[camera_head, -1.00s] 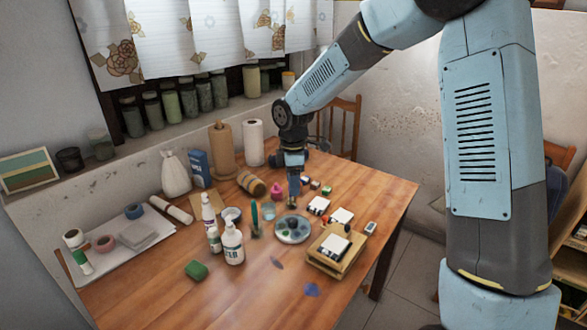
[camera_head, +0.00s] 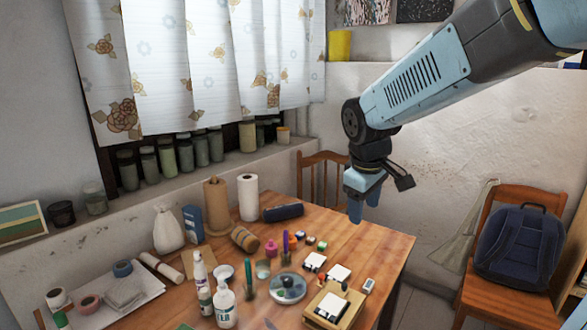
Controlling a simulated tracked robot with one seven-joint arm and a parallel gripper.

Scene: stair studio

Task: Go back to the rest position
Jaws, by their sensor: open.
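My gripper (camera_head: 362,205) hangs in the air above the right part of the wooden table (camera_head: 365,248), pointing down. It is open and I see nothing between its fingers. My blue and dark grey arm reaches in from the upper right of the head view. The gripper is apart from the things on the table.
On the table stand a paint palette (camera_head: 288,287), a wooden tray (camera_head: 327,306), a white glue bottle (camera_head: 225,303) and paper rolls (camera_head: 248,197). Jars (camera_head: 186,155) line the sill. A chair with a blue backpack (camera_head: 520,248) is at right. The air around my gripper is clear.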

